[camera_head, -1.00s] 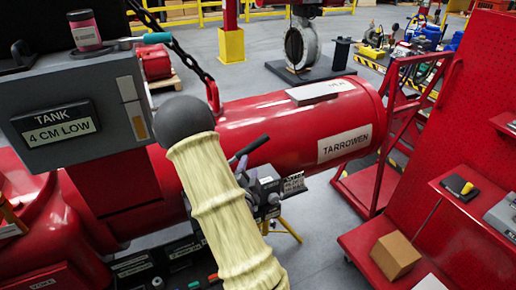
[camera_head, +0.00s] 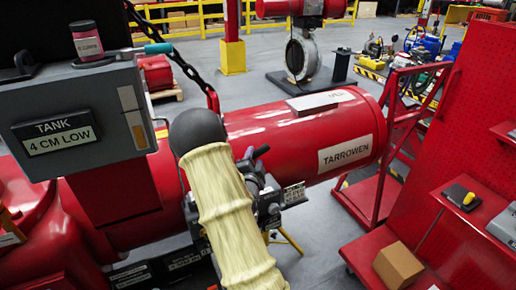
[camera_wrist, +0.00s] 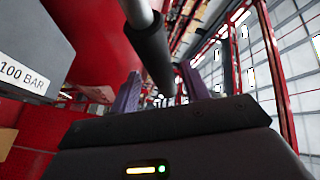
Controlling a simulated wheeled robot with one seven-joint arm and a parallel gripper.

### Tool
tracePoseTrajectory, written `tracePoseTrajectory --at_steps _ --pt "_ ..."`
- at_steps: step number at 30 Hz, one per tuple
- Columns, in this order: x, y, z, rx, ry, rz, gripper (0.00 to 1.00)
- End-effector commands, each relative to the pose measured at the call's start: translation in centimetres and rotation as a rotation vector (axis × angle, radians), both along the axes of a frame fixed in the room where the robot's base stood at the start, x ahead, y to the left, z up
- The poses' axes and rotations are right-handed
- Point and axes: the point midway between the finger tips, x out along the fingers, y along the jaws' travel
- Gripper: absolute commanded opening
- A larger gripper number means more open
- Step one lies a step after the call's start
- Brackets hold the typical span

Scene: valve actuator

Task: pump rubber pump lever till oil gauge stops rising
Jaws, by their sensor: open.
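The pump lever, a grey rod with a black rubber grip (camera_wrist: 152,45), runs down from the top of the wrist view. Its grip appears between the two purple-grey fingers of my gripper (camera_wrist: 160,92), which stand apart; I cannot tell whether either touches it. In the head view my gripper (camera_head: 255,168) is beside the red cylinder, partly hidden by my cream-sleeved arm. Only a short black end of the lever (camera_head: 262,151) shows there.
The red cylinder (camera_head: 290,135) marked TARROWEN lies behind my arm. The tank sign (camera_head: 58,135) reads 4 CM LOW. A teal-handled tool (camera_head: 158,48) and a small jar (camera_head: 87,40) are on the box. A red bench with a cardboard box (camera_head: 398,265) stands right; grey floor shows between.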

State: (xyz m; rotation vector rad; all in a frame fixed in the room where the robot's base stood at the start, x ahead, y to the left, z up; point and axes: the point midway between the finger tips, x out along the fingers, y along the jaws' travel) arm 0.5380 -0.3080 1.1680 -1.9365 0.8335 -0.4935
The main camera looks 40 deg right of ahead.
Motion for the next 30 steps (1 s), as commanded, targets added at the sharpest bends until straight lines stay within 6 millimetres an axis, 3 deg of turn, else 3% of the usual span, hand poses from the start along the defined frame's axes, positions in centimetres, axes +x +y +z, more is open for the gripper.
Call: tracePoseTrajectory --at_steps 9,18,25,30 --pt "2.7 -2.0 0.1 0.000 0.000 0.009 0.46" --pt "2.5 -2.5 0.0 0.000 0.000 0.002 0.46" --pt "2.4 -2.8 0.0 0.000 0.000 -0.003 0.01" --pt "2.3 -2.9 -0.1 0.000 0.000 -0.004 0.00"
